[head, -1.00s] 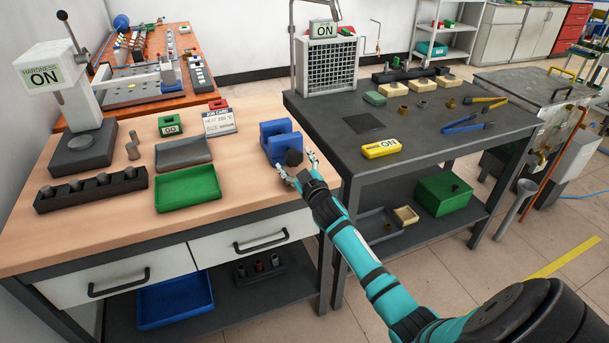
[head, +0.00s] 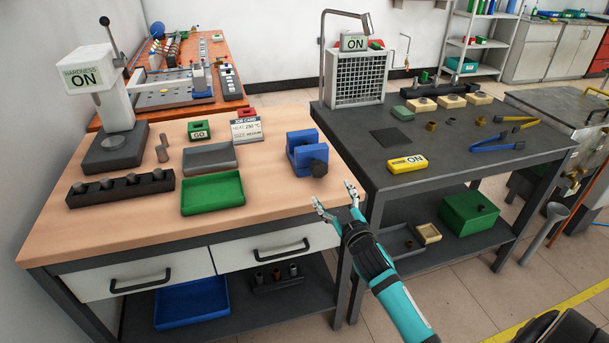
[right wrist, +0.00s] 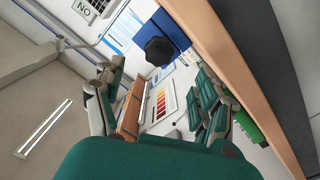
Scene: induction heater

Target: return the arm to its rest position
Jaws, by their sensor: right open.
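My right gripper (head: 336,203) is open and empty in the head view. It is at the front right corner of the wooden bench, apart from the blue vise (head: 304,150) with its dark knob (head: 318,168). In the right wrist view its two fingers (right wrist: 158,105) are spread with nothing between them, and the vise's dark knob (right wrist: 159,50) shows beyond them. My right arm (head: 402,308) comes in from the lower right. My left gripper is not in view.
The wooden bench (head: 270,203) holds a green tray (head: 212,193), a grey tray (head: 209,158) and a hardness tester (head: 105,90). Floor is free in front.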

